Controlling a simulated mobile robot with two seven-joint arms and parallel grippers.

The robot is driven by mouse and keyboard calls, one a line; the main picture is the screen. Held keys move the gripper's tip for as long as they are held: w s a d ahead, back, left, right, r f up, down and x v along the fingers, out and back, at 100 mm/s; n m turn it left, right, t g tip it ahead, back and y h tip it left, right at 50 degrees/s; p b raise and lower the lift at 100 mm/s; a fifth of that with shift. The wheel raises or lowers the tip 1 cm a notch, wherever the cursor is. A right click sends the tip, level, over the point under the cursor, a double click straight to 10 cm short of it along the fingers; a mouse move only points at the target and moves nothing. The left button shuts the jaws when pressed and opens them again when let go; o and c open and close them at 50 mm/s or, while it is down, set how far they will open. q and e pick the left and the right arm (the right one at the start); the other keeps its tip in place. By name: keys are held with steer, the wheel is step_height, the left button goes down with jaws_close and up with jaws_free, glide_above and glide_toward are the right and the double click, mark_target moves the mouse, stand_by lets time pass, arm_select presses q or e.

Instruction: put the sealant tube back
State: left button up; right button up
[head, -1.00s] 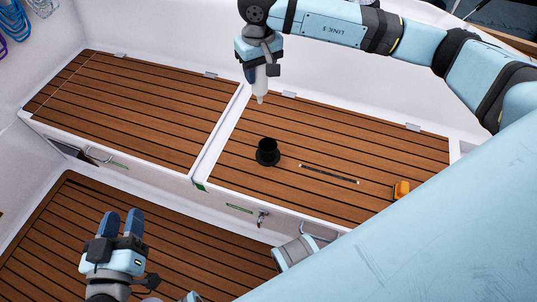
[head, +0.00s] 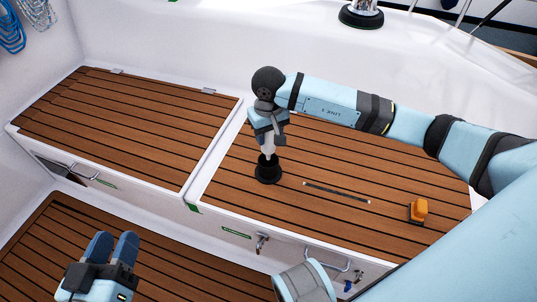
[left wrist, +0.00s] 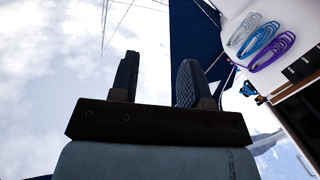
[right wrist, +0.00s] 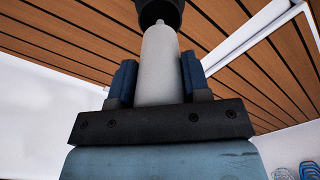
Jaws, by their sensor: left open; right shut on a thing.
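The white sealant tube (head: 267,149) is held upright, nozzle down, by my right gripper (head: 268,138). The black round holder (head: 267,172) stands on the teak bench, and the tube's lower end is at its mouth. In the right wrist view the tube (right wrist: 160,68) sits between the fingers of the gripper (right wrist: 158,88), and its narrow tip meets the dark holder (right wrist: 160,10). How deep the tip goes in is hidden. My left gripper (head: 112,247) is open and empty over the lower teak floor; in the left wrist view its fingers (left wrist: 158,85) stand apart against the sky.
On the bench (head: 340,165), a thin dark rod (head: 337,192) lies right of the holder. An orange block-like object (head: 418,210) stands farther right. A winch (head: 361,13) is at the top. The left bench panel (head: 120,115) is clear.

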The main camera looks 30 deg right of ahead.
mark_target(269, 150)
step_height(269, 150, down, 3)
steer(key=shift+r, duration=0.15)
step_height(269, 150, down, 4)
steer(key=shift+r+b, duration=0.2)
steer(key=shift+b, duration=0.75)
steer(key=shift+f, duration=0.25)
arm_select(q)
steer(key=shift+w+a+f+m, duration=0.25)
steer(key=shift+w+f+m, duration=0.2)
steer(key=shift+f+m, duration=0.05)
arm_select(e)
steer(key=shift+r, duration=0.15)
steer(key=shift+f, duration=0.2)
steer(key=o, duration=1)
steer(key=shift+c, duration=0.2)
